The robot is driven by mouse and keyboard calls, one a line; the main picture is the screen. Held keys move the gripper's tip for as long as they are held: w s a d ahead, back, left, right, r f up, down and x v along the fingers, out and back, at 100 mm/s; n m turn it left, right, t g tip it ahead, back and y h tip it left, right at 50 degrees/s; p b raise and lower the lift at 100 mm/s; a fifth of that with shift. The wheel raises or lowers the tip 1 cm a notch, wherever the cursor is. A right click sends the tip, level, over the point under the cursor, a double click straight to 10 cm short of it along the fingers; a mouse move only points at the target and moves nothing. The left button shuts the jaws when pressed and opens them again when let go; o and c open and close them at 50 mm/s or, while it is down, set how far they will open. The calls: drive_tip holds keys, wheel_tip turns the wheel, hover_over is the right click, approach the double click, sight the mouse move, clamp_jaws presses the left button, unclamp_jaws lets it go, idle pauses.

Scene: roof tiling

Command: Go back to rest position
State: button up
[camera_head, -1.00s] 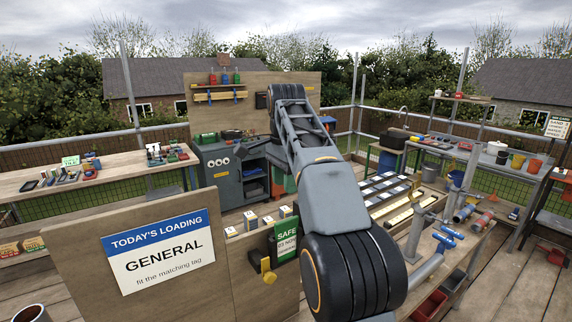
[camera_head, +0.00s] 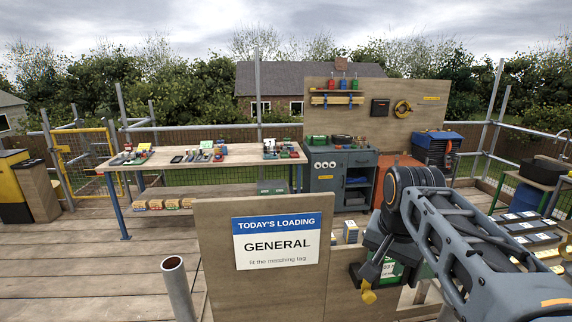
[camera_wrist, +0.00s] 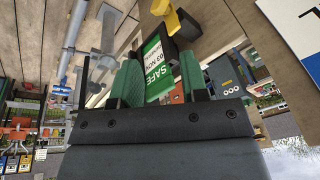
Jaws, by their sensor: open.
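My gripper (camera_wrist: 160,76) is open in the wrist view, with its two green-padded fingers spread. I cannot tell whether a finger touches the tag. In the head view the tag (camera_head: 393,272) is partly hidden behind my arm, and the yellow knob (camera_head: 368,293) shows below it. My arm comes in from the lower right, bent, and hides the gripper's fingers there.
A wooden board with the TODAY'S LOADING GENERAL sign (camera_head: 277,241) stands in front. A metal pole (camera_head: 178,288) rises left of it. A long workbench (camera_head: 212,157) and a grey cabinet (camera_head: 341,180) stand behind. The plank floor (camera_head: 125,265) at left is clear.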

drive_tip(key=s+a+f+n+t, duration=0.1)
drive_tip(key=s+a+f+n, duration=0.2)
drive_tip(key=f, duration=0.9)
drive_tip(key=s+n, duration=0.3)
drive_tip(key=s, duration=0.2)
drive_tip(key=shift+f+n+t, duration=0.15)
drive_tip(key=shift+n+t, duration=0.15)
drive_tip(key=shift+t, duration=0.1)
drive_tip(key=shift+d, duration=0.15)
